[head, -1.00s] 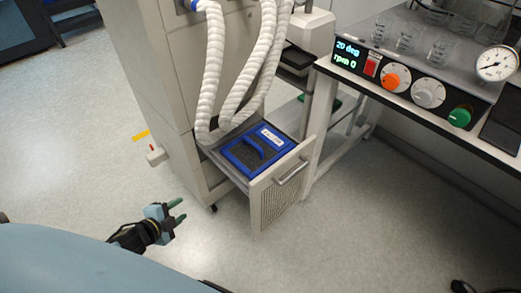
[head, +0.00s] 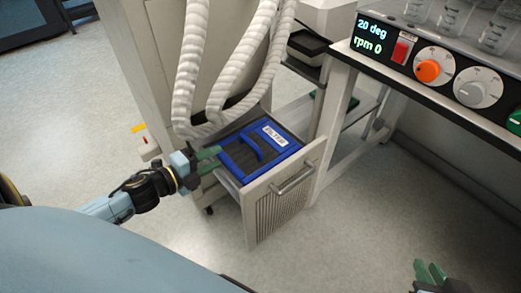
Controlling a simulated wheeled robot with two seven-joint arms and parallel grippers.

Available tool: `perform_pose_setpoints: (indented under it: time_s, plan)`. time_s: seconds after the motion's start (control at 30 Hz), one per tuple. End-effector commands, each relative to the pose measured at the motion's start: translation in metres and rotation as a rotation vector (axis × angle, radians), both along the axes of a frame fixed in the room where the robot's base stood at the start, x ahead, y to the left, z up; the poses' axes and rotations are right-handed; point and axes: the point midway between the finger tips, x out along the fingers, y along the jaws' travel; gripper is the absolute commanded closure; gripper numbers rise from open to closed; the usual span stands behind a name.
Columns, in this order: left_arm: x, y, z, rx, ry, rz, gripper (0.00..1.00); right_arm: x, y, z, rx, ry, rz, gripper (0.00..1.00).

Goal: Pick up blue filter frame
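The blue filter frame (head: 282,152) lies in the open drawer (head: 285,207) of the grey cabinet. It has a dark mesh middle, a blue handle (head: 251,147) and a white label (head: 274,136) at its far right part. My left gripper (head: 209,160) is at the left edge of the drawer, its green fingers apart and pointing right toward the frame's left side. I see nothing between the fingers. I cannot tell whether they touch the drawer edge. My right gripper (head: 431,273) shows at the bottom right, away from the drawer, its green fingers apart and empty.
White ribbed hoses (head: 243,65) hang down the cabinet just behind the drawer. A bench with a control panel (head: 416,62) and glass beakers stands to the right; its leg (head: 333,125) is close to the drawer. The floor in front is clear.

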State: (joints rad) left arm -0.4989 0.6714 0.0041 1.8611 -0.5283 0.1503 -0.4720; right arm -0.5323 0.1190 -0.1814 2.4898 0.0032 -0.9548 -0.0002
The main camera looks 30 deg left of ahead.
Motion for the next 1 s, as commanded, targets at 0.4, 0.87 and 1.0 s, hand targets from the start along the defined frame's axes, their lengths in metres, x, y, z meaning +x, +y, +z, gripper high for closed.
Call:
perform_pose_setpoints:
  time_s: [0.4,0.87,1.0]
  plan:
    - [0.047,-0.015,-0.011,-0.003,0.000,0.002,0.60,0.029,0.020,0.055,0.102,-0.372,0.030,0.83]
    - [0.069,-0.020,-0.014,0.001,-0.001,0.000,0.60,0.033,0.030,0.096,0.173,-0.617,0.046,0.83]
    - [0.080,-0.022,-0.015,-0.001,-0.001,0.001,0.60,0.031,0.033,0.119,0.216,-0.755,0.055,0.83]
